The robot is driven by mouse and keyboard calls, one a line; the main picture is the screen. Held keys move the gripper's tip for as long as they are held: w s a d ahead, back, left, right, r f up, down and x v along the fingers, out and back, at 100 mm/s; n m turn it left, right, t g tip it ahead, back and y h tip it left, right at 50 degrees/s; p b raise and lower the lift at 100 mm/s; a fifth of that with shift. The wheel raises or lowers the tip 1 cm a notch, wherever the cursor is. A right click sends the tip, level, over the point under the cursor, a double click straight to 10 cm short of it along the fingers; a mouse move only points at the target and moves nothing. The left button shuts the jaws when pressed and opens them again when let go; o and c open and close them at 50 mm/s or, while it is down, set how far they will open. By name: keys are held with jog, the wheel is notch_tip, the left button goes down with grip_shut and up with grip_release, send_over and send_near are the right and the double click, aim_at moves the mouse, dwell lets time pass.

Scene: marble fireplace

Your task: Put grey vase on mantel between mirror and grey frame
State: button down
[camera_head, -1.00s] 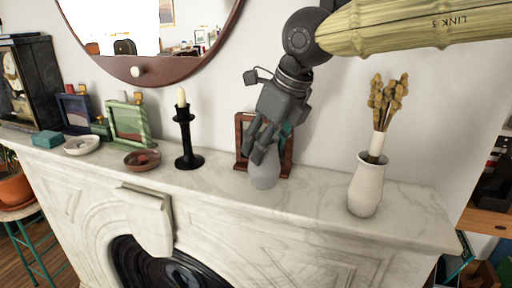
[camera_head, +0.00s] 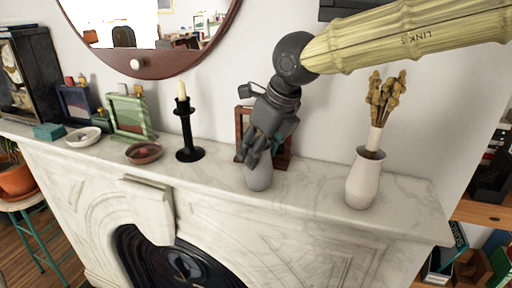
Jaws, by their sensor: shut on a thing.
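The grey vase (camera_head: 259,178) is near the front of the mantel (camera_head: 310,183), in front of a brown frame (camera_head: 241,128). My gripper (camera_head: 256,160) comes down from above and is shut on the vase's upper part, hiding its neck. The vase looks upright. I cannot tell whether its base touches the marble. The round mirror (camera_head: 150,65) with a brown rim hangs on the wall at the upper left. No frame that is clearly grey shows; a dark blue-grey frame (camera_head: 77,108) and a green frame (camera_head: 131,118) stand at the left.
A black candlestick (camera_head: 187,135) stands left of the vase, with a brown bowl (camera_head: 144,152) and a white bowl (camera_head: 83,137) farther left. A white vase with dried flowers (camera_head: 364,180) stands at the right. Bare marble lies between the two vases.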

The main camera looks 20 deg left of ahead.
jog(key=c, duration=0.7)
grip_release()
jog(key=b+v, duration=0.2)
jog(key=v, duration=1)
jog(key=shift+r+b, duration=0.1)
jog(key=shift+b, duration=0.25)
jog(key=shift+a, duration=0.1)
